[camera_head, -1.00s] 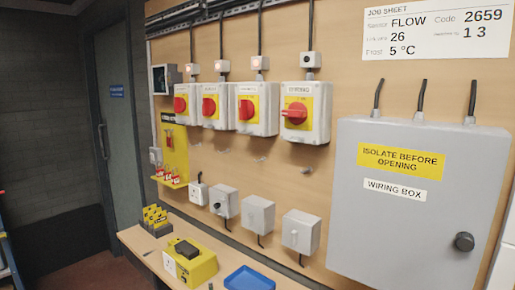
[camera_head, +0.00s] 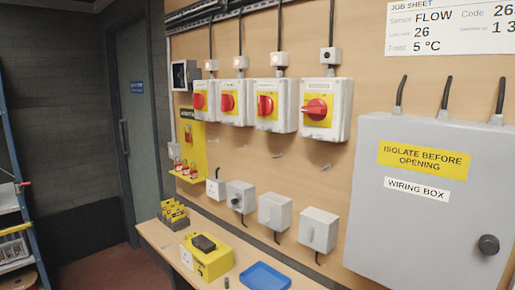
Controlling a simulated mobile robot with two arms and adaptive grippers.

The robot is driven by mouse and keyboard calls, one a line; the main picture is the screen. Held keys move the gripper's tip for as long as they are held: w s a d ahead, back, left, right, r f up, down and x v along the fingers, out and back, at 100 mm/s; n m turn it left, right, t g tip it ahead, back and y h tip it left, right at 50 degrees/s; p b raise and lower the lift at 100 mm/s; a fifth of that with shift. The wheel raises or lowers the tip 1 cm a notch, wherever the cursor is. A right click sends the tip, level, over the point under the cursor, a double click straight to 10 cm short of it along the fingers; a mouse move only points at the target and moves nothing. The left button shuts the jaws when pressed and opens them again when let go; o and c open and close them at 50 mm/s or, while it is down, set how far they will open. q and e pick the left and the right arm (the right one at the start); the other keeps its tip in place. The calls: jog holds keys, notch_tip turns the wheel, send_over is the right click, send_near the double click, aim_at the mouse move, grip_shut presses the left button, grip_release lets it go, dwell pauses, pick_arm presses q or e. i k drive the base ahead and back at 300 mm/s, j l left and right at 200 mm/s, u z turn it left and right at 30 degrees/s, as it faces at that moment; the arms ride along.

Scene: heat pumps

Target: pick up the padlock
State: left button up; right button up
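Several small red padlocks (camera_head: 186,170) sit on the ledge of a yellow lockout board (camera_head: 192,146) on the wooden wall, left of the row of isolators. They are small in the view, so their details cannot be told. Neither of my grippers shows in the head view.
Isolators with red handles (camera_head: 317,109) line the wall, with grey boxes (camera_head: 318,230) below. A grey wiring box (camera_head: 425,215) stands at the right. The bench (camera_head: 160,236) holds a yellow case (camera_head: 213,262), a blue tray (camera_head: 265,277) and a card rack (camera_head: 173,214). A blue ladder (camera_head: 15,165) is far left.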

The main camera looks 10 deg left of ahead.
aim_at(178, 166)
jog(key=i+j, duration=0.2)
jog(key=j, duration=0.15)
jog(key=i+j+z, duration=0.15)
jog(key=j, duration=0.2)
jog(key=i+j, duration=0.2)
jog(key=j, duration=0.15)
jog(key=i+j+z, duration=0.15)
jog(key=j, duration=0.2)
